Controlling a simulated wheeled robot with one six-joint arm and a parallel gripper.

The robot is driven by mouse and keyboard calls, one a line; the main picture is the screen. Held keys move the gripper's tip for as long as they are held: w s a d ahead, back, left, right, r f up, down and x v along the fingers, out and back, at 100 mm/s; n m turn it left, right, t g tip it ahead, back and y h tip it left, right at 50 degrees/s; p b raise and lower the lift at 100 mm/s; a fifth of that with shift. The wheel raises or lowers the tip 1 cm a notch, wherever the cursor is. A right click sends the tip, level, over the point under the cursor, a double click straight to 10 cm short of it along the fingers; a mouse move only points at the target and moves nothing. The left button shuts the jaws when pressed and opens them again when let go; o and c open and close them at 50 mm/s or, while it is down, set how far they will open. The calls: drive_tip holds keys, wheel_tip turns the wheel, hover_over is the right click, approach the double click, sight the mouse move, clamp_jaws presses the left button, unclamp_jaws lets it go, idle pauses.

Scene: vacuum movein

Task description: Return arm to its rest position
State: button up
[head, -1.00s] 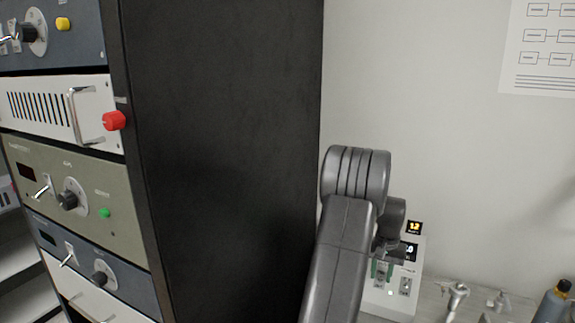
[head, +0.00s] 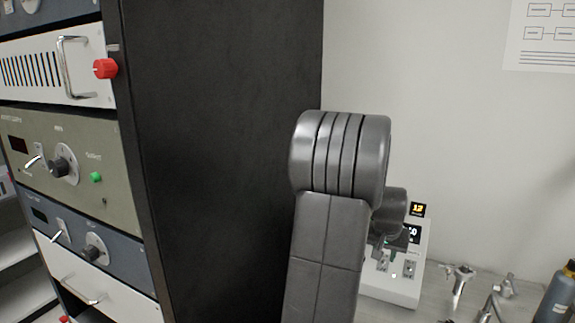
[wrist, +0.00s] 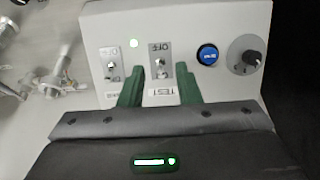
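My arm rises at the centre right of the head view, beside the black side of the rack, and is bent at its ribbed joint. My gripper (wrist: 159,78) shows in the wrist view as two green fingers. They are apart with nothing between them, pointing at the front of a white control box (wrist: 100,40). The box carries two toggle switches, one marked OFF, a blue button (wrist: 207,54) and a dark knob (wrist: 250,60). In the head view the box (head: 400,292) stands behind my arm, which hides part of it and most of the gripper. I cannot tell whether the fingers touch the box.
A tall black rack (head: 225,150) fills the left and middle, close to my arm. Its instrument panels face left. Metal fittings (head: 460,280) and a dark bottle (head: 556,295) stand on the bench at the right. A wall chart (head: 542,35) hangs above.

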drive_tip(key=v, duration=0.8)
drive_tip(key=shift+r+b, duration=0.3)
drive_tip(key=shift+b, duration=0.15)
